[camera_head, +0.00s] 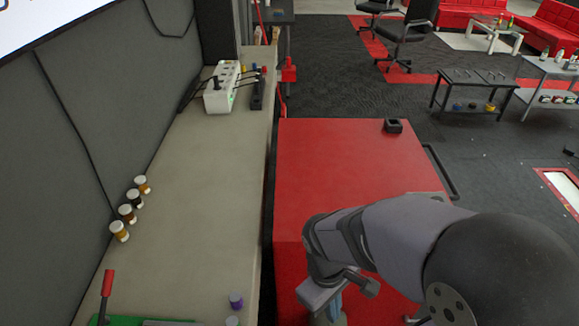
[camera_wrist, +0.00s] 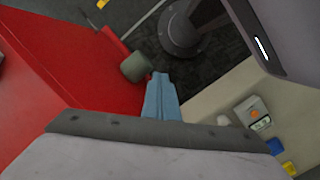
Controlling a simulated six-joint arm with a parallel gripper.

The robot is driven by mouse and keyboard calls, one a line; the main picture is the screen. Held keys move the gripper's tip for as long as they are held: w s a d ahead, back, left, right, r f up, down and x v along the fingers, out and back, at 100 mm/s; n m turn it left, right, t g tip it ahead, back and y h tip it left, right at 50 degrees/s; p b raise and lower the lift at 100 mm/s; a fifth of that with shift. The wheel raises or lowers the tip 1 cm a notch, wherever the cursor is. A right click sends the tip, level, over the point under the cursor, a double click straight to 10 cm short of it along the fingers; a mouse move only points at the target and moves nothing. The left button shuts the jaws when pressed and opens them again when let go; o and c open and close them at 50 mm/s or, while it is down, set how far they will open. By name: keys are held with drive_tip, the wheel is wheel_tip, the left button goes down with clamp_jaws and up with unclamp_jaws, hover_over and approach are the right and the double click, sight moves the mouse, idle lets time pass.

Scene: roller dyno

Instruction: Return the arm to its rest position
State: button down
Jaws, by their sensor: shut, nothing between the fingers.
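My arm reaches in from the lower right of the head view, over the red cabinet (camera_head: 340,170). My gripper (camera_head: 328,312) hangs at the bottom of that view, with its fingertips partly cut off by the frame edge. In the wrist view the light blue fingers of my gripper (camera_wrist: 161,96) lie together, shut with nothing between them. A grey-green cylindrical thing (camera_wrist: 135,67) shows just beyond the fingertips. Whether the fingers touch anything cannot be told.
A beige bench (camera_head: 190,190) runs along the left, with several small jars (camera_head: 126,213), a white power unit (camera_head: 221,88) and a red-handled tool (camera_head: 106,290). A small black block (camera_head: 393,126) sits at the cabinet's far edge. Most of the cabinet top is bare.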

drive_tip(key=d+m, duration=0.2)
drive_tip(key=d+m+y, duration=0.1)
drive_tip(key=m, duration=0.2)
drive_tip(key=d+m+t, duration=0.1)
drive_tip(key=d+m, duration=0.1)
drive_tip(key=m, duration=0.1)
drive_tip(key=shift+s+d+r+y, duration=0.15)
drive_tip(key=shift+d+r+y, duration=0.05)
drive_tip(key=shift+d+y, duration=0.2)
